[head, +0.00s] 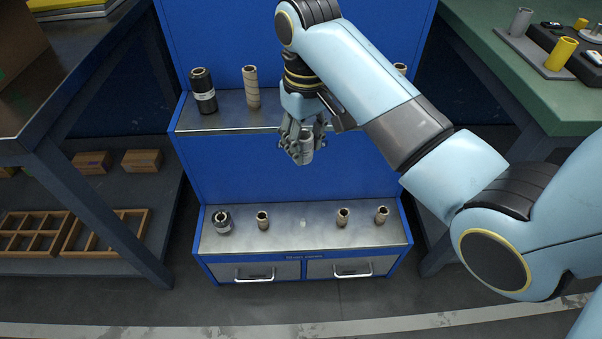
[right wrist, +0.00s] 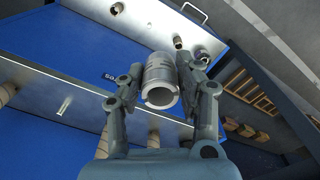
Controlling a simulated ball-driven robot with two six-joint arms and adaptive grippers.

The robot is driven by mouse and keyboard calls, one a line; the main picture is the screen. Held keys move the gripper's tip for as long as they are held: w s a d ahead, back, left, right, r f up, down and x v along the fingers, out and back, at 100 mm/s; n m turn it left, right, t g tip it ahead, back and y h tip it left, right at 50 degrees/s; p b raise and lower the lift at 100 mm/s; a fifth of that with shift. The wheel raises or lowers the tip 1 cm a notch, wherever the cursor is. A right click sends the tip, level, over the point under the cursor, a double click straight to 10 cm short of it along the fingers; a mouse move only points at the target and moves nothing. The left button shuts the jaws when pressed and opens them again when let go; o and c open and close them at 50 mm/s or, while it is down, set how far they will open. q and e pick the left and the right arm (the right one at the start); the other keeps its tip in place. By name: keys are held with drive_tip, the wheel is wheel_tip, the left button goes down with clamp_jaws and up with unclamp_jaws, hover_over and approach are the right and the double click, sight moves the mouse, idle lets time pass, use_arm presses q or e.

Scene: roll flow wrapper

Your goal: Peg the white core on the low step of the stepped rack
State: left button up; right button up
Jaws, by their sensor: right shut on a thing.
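The white core (right wrist: 160,85), a short pale grey-white hollow tube, is between the fingers of my right gripper (right wrist: 165,90) in the right wrist view. In the head view my right gripper (head: 303,150) is shut on it, pointing down in front of the blue riser, above the low step. The stepped rack is blue, with a metal low step (head: 285,240) in front. A small pale spot (head: 303,223) shows at the middle of that step, between the standing cores; I cannot tell its shape. My left gripper is not in view.
On the low step stand a dark roll (head: 222,223) and brown cores (head: 262,220), (head: 343,217), (head: 381,215). The upper step holds a black roll (head: 203,92) and a brown core (head: 251,87). Drawers with handles (head: 256,277) are below. A green bench (head: 500,70) stands right.

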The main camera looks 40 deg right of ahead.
use_arm(q)
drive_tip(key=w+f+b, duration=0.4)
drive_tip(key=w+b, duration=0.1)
drive_tip(key=b, duration=0.4)
use_arm(e)
drive_tip(key=w+d+f+m+b, duration=0.1)
drive_tip(key=w+f+m+b, duration=0.1)
drive_tip(key=f, duration=0.9)
drive_tip(key=w+d+f+m+b, duration=0.1)
drive_tip(key=f+m+b, duration=0.3)
drive_tip(key=f, duration=0.7)
drive_tip(key=w+d+f+m+b, duration=0.2)
drive_tip(key=f+b, duration=0.4)
drive_tip(key=f, duration=0.5)
drive_tip(key=shift+w+m+b, duration=0.35)
drive_tip(key=shift+w+m, duration=0.05)
drive_tip(key=shift+m, duration=0.3)
drive_tip(key=shift+f, duration=0.1)
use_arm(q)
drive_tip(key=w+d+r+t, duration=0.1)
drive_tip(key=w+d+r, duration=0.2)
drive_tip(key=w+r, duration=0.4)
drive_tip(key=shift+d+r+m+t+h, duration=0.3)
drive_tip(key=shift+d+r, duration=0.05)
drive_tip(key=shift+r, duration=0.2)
use_arm(e)
drive_tip(key=shift+a, duration=0.1)
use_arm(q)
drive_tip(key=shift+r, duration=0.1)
